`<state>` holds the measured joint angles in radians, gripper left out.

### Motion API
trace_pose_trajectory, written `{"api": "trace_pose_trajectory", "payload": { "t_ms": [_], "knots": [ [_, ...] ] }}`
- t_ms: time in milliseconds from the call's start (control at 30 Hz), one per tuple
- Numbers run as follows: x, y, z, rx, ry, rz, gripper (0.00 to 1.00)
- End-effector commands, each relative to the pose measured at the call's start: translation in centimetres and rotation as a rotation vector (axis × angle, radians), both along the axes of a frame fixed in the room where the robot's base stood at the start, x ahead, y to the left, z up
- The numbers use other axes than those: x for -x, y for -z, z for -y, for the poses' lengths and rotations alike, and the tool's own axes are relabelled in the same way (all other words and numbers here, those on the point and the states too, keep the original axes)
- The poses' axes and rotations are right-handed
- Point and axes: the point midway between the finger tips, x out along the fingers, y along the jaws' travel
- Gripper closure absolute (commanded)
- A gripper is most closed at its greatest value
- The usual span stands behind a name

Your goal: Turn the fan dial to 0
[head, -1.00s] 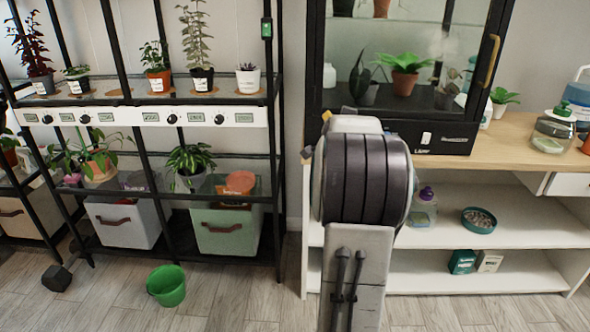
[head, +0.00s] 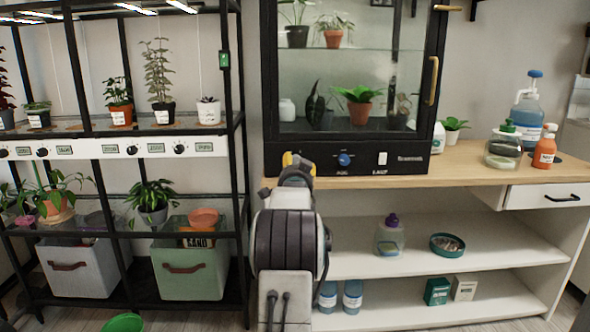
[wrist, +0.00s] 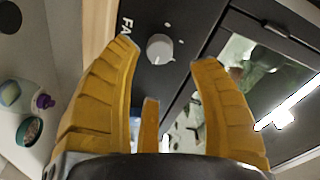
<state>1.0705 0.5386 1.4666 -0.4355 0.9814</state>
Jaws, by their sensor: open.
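The fan dial (wrist: 159,48) is a round pale grey knob on the cabinet's black front panel. It shows in the wrist view beside partly covered "FAN" lettering (wrist: 127,32). White dots sit around it; which one it points to I cannot tell. My gripper (wrist: 164,60) has yellow fingers and is open and empty. Its fingertips stand on either side of the dial in the picture; no contact is visible. In the head view my gripper (head: 297,162) is in front of the panel and appears to hide the grey dial. A separate blue dial (head: 344,159) shows just to its right.
The glass cabinet (head: 425,160) stands on a wooden counter (head: 505,162), with a white switch (head: 382,158) on its panel. A black plant rack (head: 243,200) is at left.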

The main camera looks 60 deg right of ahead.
Motion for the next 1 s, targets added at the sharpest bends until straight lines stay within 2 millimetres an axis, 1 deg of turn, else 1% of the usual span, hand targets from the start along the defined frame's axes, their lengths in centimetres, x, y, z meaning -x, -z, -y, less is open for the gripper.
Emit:
{"api": "trace_pose_trajectory", "payload": {
  "t_ms": [33, 100, 500, 700, 1000],
  "knots": [
    [-0.3, 0.4, 0.4, 0.002, 0.0, 0.001, 0.44],
    [-0.5, 0.4, 0.9, 0.001, -0.001, 0.001, 0.44],
    [-1.8, 0.1, 3.3, 0.0, -0.001, -0.001, 0.44],
    [-2.2, 0.0, 4.0, -0.001, 0.0, -0.002, 0.44],
    [-2.4, 0.0, 4.3, -0.001, 0.0, -0.002, 0.44]
  ]
}}
